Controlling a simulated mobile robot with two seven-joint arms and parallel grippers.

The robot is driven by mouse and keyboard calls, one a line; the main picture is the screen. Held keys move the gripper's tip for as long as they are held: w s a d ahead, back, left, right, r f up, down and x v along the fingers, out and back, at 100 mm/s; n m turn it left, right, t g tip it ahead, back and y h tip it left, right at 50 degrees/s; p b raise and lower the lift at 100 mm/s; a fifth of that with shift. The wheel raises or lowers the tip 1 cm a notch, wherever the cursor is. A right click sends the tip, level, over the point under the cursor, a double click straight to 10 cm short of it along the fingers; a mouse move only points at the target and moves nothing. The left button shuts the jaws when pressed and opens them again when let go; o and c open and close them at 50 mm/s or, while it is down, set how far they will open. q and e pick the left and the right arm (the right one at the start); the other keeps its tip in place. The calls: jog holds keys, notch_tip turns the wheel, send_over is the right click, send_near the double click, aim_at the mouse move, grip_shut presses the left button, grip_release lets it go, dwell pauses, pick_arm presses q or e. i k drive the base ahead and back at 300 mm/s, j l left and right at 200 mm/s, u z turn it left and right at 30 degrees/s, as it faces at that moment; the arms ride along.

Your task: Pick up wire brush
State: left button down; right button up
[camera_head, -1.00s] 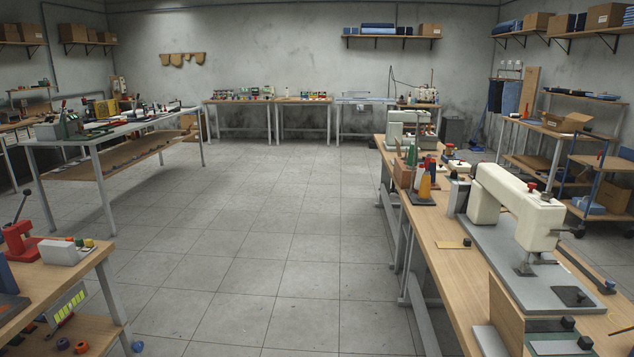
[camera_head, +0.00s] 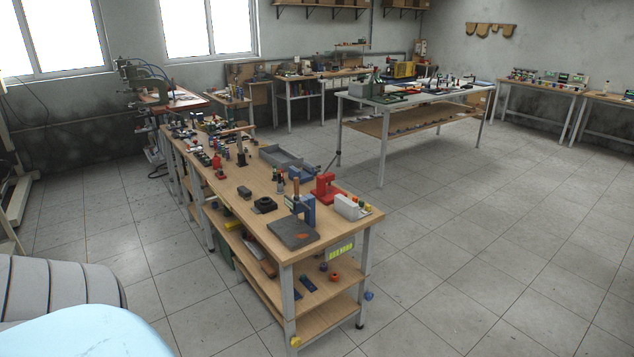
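I cannot make out a wire brush for certain in the head view; the small tools are too far off to tell apart. A long wooden workbench (camera_head: 349,215) stands in the middle with many small tools on it. A blue press (camera_head: 304,210) on a dark base, a red press (camera_head: 324,187) and a white box (camera_head: 348,207) are at its near end. A grey tray (camera_head: 283,157) lies further back. Neither of my grippers is in view.
A metal-topped table (camera_head: 430,99) with tools stands behind to the right. A pneumatic machine (camera_head: 150,88) is at the back left. Grey upholstered seating (camera_head: 60,285) and a light blue surface (camera_head: 85,332) fill the lower left corner. The tiled floor (camera_head: 480,230) at right is clear.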

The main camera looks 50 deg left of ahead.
aim_at(244, 192)
jog(key=u, duration=2.05)
jog(key=i+j, duration=0.1)
jog(key=i, duration=0.15)
jog(key=u, duration=0.05)
